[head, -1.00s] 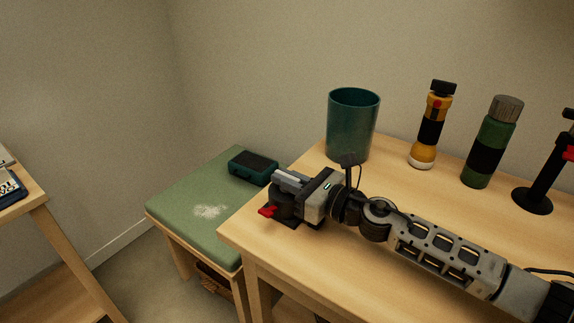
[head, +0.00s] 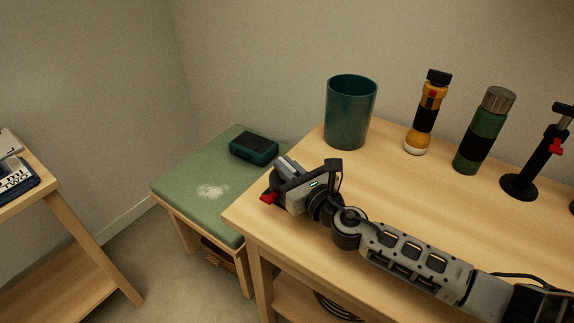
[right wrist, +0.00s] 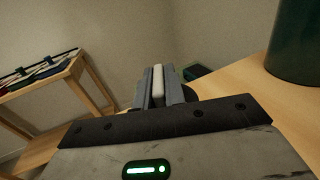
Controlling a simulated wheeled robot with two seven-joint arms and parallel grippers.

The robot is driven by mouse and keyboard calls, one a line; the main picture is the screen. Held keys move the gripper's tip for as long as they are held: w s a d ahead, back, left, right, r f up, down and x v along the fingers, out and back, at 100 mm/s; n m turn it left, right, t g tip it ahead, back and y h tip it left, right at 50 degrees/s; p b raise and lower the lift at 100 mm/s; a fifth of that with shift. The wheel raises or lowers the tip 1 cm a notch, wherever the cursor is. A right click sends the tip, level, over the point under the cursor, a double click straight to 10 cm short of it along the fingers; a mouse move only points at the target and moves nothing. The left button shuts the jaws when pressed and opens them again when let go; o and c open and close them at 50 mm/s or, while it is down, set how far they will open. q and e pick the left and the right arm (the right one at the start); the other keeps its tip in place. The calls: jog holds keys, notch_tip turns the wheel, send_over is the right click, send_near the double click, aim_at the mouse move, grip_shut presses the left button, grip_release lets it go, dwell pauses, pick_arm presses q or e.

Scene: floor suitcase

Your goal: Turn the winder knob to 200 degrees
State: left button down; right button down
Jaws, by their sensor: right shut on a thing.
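My right gripper (head: 284,168) is at the left end of the wooden table, its arm coming in from the right. In the right wrist view its two grey fingers (right wrist: 158,85) are shut on a pale, narrow piece (right wrist: 158,82), which looks like the winder knob's grip. A dark rounded part shows just beyond the fingers. In the head view a small red part (head: 268,198) sticks out at the gripper's lower left. The rest of the winder is hidden behind the gripper, and no angle marks can be read. My left gripper is not in view.
A teal cup (head: 350,115) stands behind the gripper on the table (head: 400,195). A yellow flashlight (head: 426,115), a green bottle (head: 484,132) and a black stand (head: 535,165) are farther right. A green-topped bench (head: 190,180) with a dark teal box (head: 254,148) is at left.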

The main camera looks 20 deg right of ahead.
jog(key=c, duration=1.5)
grip_release()
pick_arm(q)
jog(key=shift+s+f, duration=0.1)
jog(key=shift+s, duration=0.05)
pick_arm(e)
jog(key=b+v, duration=0.2)
jog(key=v, duration=1.3)
jog(key=shift+d+f+b, duration=0.1)
jog(key=shift+f+b, duration=0.05)
jog(key=shift+b, duration=0.2)
jog(key=shift+s+d, duration=0.1)
jog(key=shift+s, duration=0.3)
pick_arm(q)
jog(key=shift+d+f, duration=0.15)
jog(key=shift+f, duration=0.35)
